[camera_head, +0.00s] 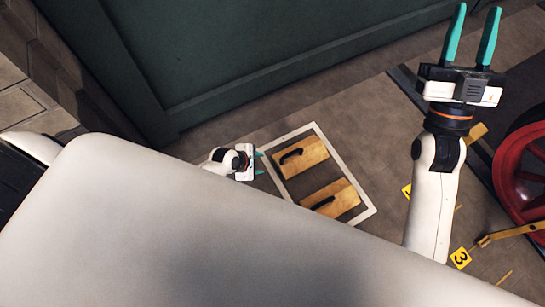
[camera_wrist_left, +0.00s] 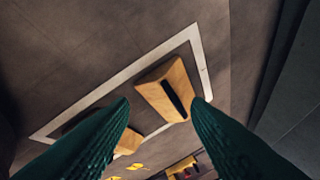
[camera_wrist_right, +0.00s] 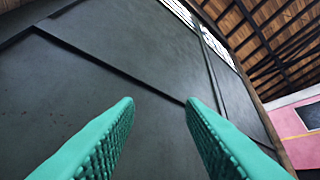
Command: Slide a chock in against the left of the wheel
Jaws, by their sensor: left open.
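Two wooden chocks with dark handles lie inside a white outlined rectangle on the floor, an upper chock (camera_head: 299,158) and a lower chock (camera_head: 334,198). The red wheel (camera_head: 522,172) is at the right edge of the head view, partly cut off. My left gripper (camera_head: 259,162) is low, just left of the upper chock, apart from it. In the left wrist view, one chock (camera_wrist_left: 167,88) shows between and beyond the open fingers (camera_wrist_left: 160,105); the other is partly hidden behind a finger. My right gripper (camera_head: 471,38) is raised, open and empty, pointing up.
The white floor outline (camera_head: 371,208) surrounds the chocks. Yellow numbered markers (camera_head: 460,258) and a yellow bar (camera_head: 508,234) lie near the wheel. A dark rail (camera_head: 408,84) runs beside it. A green wall (camera_head: 220,60) stands behind.

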